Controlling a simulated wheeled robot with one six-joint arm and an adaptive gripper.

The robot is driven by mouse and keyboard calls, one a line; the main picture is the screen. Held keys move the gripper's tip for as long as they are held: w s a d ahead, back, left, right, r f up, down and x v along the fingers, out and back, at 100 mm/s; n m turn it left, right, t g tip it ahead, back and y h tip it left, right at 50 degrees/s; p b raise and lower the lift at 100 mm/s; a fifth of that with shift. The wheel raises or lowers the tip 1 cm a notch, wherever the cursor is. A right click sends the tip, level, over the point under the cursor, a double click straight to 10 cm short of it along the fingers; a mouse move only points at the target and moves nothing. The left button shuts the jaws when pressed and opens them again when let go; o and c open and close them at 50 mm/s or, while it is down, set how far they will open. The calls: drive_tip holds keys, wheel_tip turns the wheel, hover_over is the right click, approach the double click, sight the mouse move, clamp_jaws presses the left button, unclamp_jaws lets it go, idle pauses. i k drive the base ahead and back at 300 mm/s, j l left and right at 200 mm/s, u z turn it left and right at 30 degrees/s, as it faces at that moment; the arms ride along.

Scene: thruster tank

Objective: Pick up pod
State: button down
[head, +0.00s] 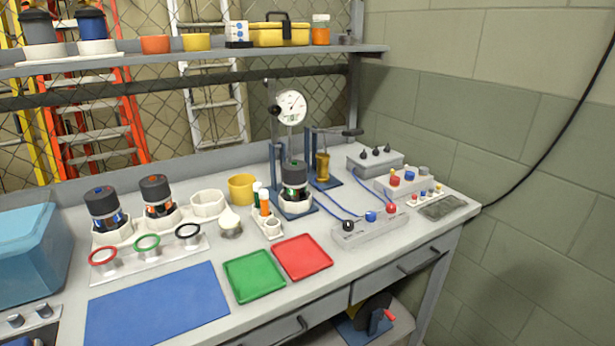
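Several dark-capped cylinders that look like pods show in the head view. One pod (103,207) with blue inside and another pod (158,197) with orange inside stand upright in white holders at the left of the bench. A third pod (294,182) with a green mark on top stands upright on a blue base below a dial gauge (290,107). I cannot tell which one the task means. A white holder (208,204) right of the orange pod looks empty. My gripper is not in view.
A blue mat (155,305), green tray (254,276) and red tray (303,257) lie empty at the front. Red, green and black rings stand before the holders. A shelf (200,60) spans the back.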

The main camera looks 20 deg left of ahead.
sight(291, 193)
drive_tip(key=u, duration=0.75)
drive_tip(key=i+l+u, duration=0.1)
drive_tip(key=i+u, duration=0.2)
drive_tip(key=u, duration=0.15)
drive_tip(key=i+l+u, duration=0.15)
drive_tip(key=u, duration=0.3)
drive_tip(key=i+l, duration=0.05)
drive_tip(key=i, duration=0.05)
